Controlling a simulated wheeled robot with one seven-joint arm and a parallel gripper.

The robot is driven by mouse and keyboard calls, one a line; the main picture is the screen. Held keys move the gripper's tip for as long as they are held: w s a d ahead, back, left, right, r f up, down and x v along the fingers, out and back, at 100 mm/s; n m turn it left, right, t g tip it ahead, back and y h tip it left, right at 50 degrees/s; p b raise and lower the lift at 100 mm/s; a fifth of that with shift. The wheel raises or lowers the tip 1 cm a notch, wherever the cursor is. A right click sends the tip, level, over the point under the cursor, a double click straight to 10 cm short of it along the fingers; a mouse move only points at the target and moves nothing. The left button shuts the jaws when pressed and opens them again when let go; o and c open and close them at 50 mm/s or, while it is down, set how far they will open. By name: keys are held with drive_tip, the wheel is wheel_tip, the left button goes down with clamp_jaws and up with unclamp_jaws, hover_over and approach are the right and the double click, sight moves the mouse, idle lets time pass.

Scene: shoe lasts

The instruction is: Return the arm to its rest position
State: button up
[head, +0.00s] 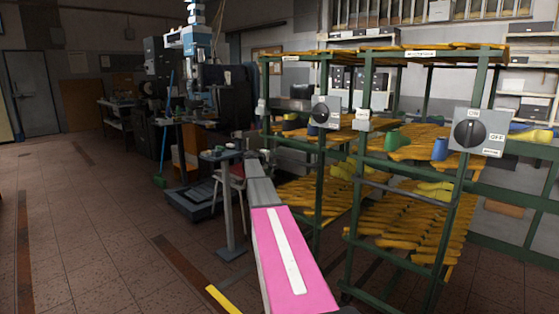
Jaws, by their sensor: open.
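A long pink bar with a white stripe (298,272) runs from the bottom centre up to a grey end section (261,182). I cannot tell whether it is part of my arm.
A green metal rack (363,150) with yellow shoe lasts (395,232) fills the right. It carries grey switch boxes (484,131). A small pedestal table (222,154) and a blue machine (197,45) stand behind. The tiled floor (85,235) at left is largely clear.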

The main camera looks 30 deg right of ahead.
drive_tip(key=shift+s+a+r, duration=0.1)
drive_tip(key=shift+s+a, duration=0.1)
drive_tip(key=shift+a, duration=0.2)
drive_tip(key=s+a+f+m+g+y, duration=0.2)
drive_tip(key=s+a+f+y, duration=0.3)
drive_tip(key=s+a+f, duration=0.95)
drive_tip(key=s+a+f+m+g+y, duration=0.15)
drive_tip(key=s+a+f+y, duration=0.35)
drive_tip(key=s+a+f, duration=0.95)
drive_tip(key=s+a+g+y, duration=0.1)
drive_tip(key=s+a+y, duration=0.1)
drive_tip(key=s+a, duration=0.4)
drive_tip(key=s+a+g+y, duration=0.1)
drive_tip(key=s+a, duration=0.5)
drive_tip(key=s, duration=0.7)
drive_tip(key=shift+s+a+y, duration=0.3)
drive_tip(key=shift+s+y, duration=0.1)
drive_tip(key=shift+y, duration=0.5)
drive_tip(key=shift+d+m, duration=0.1)
drive_tip(key=shift+m, duration=0.15)
